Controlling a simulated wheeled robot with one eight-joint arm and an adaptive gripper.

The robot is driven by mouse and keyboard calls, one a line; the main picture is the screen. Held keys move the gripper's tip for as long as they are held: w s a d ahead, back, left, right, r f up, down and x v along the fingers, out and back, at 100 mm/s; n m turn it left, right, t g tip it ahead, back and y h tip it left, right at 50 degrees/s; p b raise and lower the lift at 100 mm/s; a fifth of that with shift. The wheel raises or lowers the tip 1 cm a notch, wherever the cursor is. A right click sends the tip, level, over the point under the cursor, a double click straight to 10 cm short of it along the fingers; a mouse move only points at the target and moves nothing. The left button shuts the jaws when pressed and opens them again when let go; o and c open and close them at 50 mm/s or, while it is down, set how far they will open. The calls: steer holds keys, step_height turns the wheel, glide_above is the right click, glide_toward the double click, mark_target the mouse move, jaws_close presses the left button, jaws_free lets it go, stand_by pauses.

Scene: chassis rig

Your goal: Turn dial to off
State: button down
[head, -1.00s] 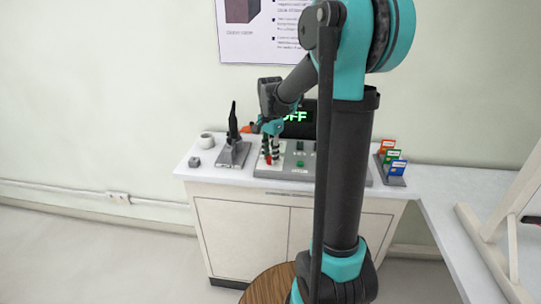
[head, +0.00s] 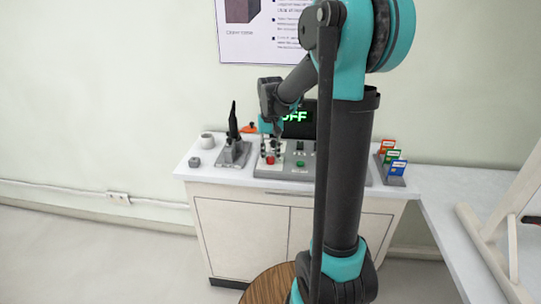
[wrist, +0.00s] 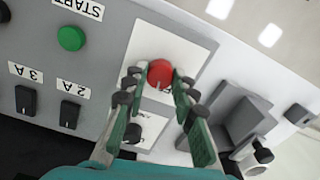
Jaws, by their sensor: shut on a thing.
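My gripper (wrist: 159,78) reaches down over the left end of the grey control panel; it also shows in the head view (head: 270,146). Its fingertips flank a round red knob (wrist: 160,72) on a white plate, and it is shut on it. The red knob also shows in the head view (head: 270,160). A dark display (head: 297,117) behind the panel shows green "OFF" letters, partly hidden by my arm.
A green START button (wrist: 71,38) and black selectors marked 3A (wrist: 26,100) and 2A (wrist: 69,113) are on the panel (head: 262,174). A stand with a black tool (head: 233,152), a white cup (head: 207,140) and coloured cards (head: 393,158) stand on the counter.

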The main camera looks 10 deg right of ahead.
mark_target(271, 158)
steer(key=n, duration=0.6)
steer(key=shift+n, duration=0.4)
stand_by(0.4)
steer(key=c, duration=1.2)
jaws_free()
steer(key=shift+r, duration=0.1)
step_height(271, 158, up, 12)
steer(key=s+d+f+m+t, duration=0.2)
steer(key=s+f, duration=0.8)
steer(key=s, duration=0.1)
steer(key=s+d+f+m+t, duration=0.2)
steer(key=s+f+m, duration=0.1)
steer(key=s+f, duration=0.8)
steer(key=shift+s, duration=0.1)
steer(key=shift+c, duration=0.6)
